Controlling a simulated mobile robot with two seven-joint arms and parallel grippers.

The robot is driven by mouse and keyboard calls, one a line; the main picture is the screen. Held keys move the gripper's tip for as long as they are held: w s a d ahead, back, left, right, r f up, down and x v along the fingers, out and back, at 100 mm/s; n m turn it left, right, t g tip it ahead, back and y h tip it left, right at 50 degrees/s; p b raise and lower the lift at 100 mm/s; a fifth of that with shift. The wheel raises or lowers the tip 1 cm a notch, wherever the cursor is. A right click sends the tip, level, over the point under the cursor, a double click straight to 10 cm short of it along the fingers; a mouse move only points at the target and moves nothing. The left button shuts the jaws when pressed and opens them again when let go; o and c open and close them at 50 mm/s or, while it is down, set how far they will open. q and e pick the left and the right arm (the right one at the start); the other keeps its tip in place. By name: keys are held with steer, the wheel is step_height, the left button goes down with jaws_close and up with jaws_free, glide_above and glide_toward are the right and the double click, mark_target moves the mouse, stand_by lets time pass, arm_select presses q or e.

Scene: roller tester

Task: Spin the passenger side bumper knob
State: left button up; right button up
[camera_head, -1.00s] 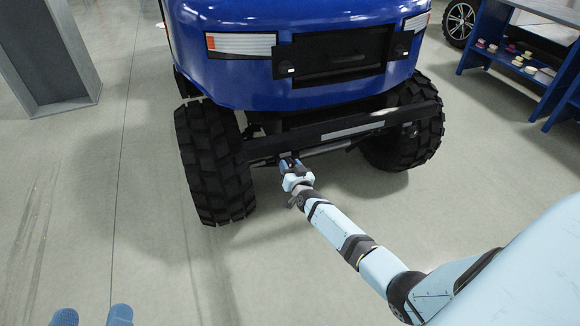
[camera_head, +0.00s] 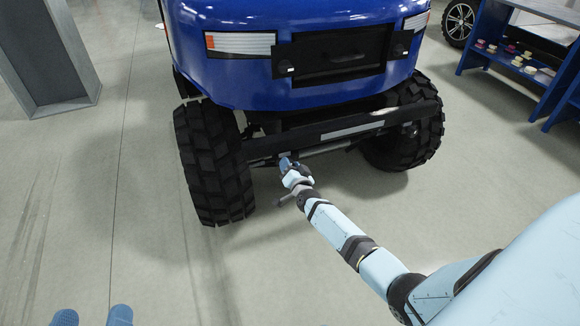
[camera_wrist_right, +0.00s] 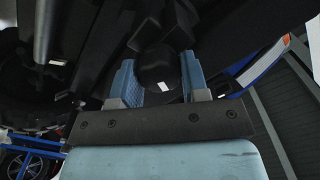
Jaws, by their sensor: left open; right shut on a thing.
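The blue vehicle (camera_head: 300,85) faces me with its black front bumper bar (camera_head: 400,112) low between the tyres. In the right wrist view a round black knob (camera_wrist_right: 153,64) with a small white mark sits between the two blue fingers. My right gripper (camera_head: 287,164) is at the underside of the bumper, left of its middle, and is shut on the knob (camera_wrist_right: 158,78). The knob is too small and hidden by the gripper to make out in the head view. My left gripper (camera_head: 92,316) is open and empty at the bottom left edge, only its fingertips showing.
Large black tyres (camera_head: 212,165) stand on either side of the bumper. The floor in front is clear.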

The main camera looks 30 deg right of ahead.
steer(key=shift+f, duration=0.1)
steer(key=o, duration=0.9)
steer(key=shift+s, duration=0.15)
arm_select(q)
steer(key=shift+a+y+p, duration=0.75)
steer(key=shift+y+p, duration=0.05)
steer(key=shift+p, duration=1.55)
arm_select(e)
steer(key=shift+v, duration=6.85)
